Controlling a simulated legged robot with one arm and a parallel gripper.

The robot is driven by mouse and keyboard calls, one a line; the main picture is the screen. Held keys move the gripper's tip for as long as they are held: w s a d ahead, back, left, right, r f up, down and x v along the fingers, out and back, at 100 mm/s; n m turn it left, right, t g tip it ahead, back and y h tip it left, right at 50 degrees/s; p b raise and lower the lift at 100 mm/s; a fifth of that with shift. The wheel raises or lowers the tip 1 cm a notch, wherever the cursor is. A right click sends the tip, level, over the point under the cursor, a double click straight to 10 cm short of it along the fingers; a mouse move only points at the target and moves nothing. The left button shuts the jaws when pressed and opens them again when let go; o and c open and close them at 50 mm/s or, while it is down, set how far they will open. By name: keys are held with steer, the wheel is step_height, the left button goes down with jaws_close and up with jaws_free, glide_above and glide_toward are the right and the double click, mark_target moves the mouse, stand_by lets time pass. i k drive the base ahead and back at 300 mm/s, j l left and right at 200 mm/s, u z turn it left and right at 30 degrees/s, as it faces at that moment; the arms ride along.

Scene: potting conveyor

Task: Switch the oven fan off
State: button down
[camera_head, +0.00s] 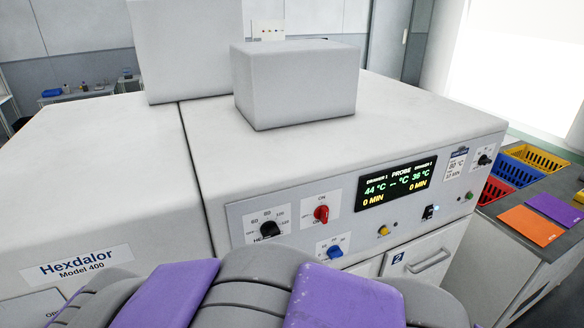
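The white oven (330,165) fills the middle, with a control panel on its front. The panel has a black knob (269,230) with a numbered scale, a red knob (321,213) and a blue knob (335,251). Further right are a yellow button (383,231), a small black switch (428,212), a black knob (484,160) and a green button (469,195). The labels are too small to tell which control is the fan. A lit display (396,183) reads 44 °C and 36 °C. My gripper is not in view.
Grey and purple parts of my own body cover the bottom foreground, close below the panel. A drawer handle (430,260) sticks out at lower right. A grey counter (520,235) at right holds coloured baskets (538,157) and flat sheets (530,225). A "Hexdalor" unit (95,175) adjoins at left.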

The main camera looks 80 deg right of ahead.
mark_target(429, 214)
steer(key=k+z, duration=0.2)
steer(key=z, duration=3.05)
